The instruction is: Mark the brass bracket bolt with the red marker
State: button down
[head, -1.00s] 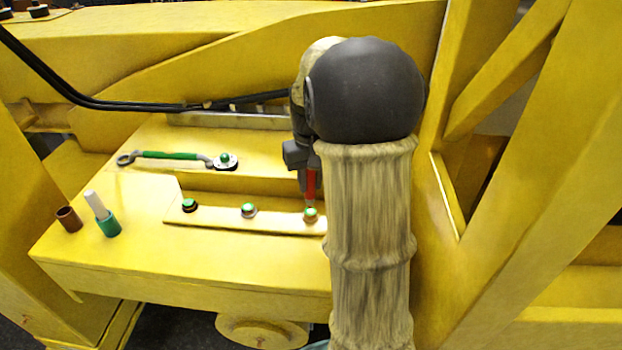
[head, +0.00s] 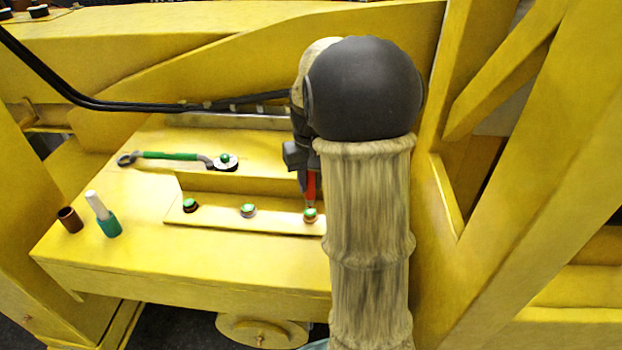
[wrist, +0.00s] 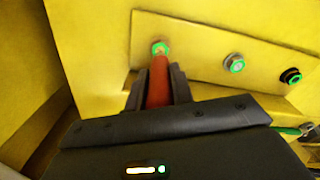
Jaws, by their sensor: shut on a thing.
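My gripper (wrist: 156,88) is shut on the red marker (wrist: 158,82), which also shows in the head view (head: 311,186) pointing down. The brass bracket bolt (head: 310,217) is the rightmost on the yellow bracket strip (head: 280,221), with a green top. In the wrist view the same bolt (wrist: 161,46) sits at the marker's far end. The marker's tip is at the bolt; I cannot tell whether it touches. A grey bolt (head: 248,211) and a black bolt (head: 190,206) stand to its left in the head view, both with green tops.
A green-handled wrench (head: 166,155) lies on the upper ledge, its right end around another green-topped bolt (head: 225,158). A brown cup (head: 70,220) and a green-and-white marker (head: 107,222) stand at the left. Black hoses (head: 140,105) run behind. Yellow beams rise at the right.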

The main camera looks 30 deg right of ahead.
jog(key=shift+w+f+b, duration=0.1)
jog(key=shift+f+b, duration=0.2)
jog(key=shift+f, duration=0.25)
dwell(0.4)
jog(key=shift+s+f, duration=0.1)
jog(key=shift+s, duration=0.15)
jog(key=shift+w+f, duration=0.1)
jog(key=shift+f, duration=0.05)
dwell(0.5)
jog(key=shift+r+p, duration=2.6)
jog(key=shift+r, duration=0.5)
